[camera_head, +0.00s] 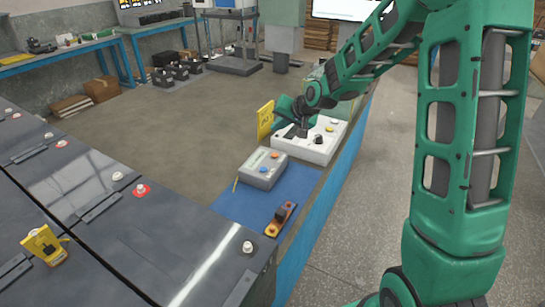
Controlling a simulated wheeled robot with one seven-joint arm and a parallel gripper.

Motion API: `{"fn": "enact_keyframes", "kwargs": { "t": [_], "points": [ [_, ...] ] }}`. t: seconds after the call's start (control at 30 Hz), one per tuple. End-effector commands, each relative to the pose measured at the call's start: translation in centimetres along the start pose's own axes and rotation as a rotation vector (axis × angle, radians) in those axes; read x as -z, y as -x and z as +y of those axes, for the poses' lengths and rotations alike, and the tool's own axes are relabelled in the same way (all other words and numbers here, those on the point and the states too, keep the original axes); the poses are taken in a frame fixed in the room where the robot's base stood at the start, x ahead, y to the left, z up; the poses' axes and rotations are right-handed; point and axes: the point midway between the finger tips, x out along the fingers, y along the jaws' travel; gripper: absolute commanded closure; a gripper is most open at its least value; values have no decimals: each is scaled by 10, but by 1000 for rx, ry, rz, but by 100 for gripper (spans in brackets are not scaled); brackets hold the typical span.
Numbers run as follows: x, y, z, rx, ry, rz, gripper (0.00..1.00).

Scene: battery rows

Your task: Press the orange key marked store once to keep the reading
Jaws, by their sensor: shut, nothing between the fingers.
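A grey box (258,180) with a display strip stands on a blue mat near the middle of the picture. On its top are a small orange key (275,155) and a blue key (264,169). The key markings are too small to read. My gripper (297,131) is shut and empty. It is over or beside the back left part of a white box (305,153), beyond and to the right of the grey box, apart from the orange key. I cannot tell whether it touches the white box.
The blue mat (243,204) also bears an orange block with a black part (281,217). A yellow tag-like piece (265,120) stands left of my gripper. Dark battery cases (82,174) with terminals fill the left front. Another yellow piece (42,244) sits there.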

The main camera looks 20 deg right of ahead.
Motion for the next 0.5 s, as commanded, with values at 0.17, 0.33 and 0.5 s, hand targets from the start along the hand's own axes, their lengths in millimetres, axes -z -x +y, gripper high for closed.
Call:
{"fn": "enact_keyframes", "kwargs": {
  "t": [0.17, 0.33, 0.5],
  "points": [
    [0, -1, -2, 5, -1, 2, 100],
    [0, -2, -2, 4, -1, 1, 100],
    [-4, -7, 3, 2, -1, -1, 100]
  ]
}}
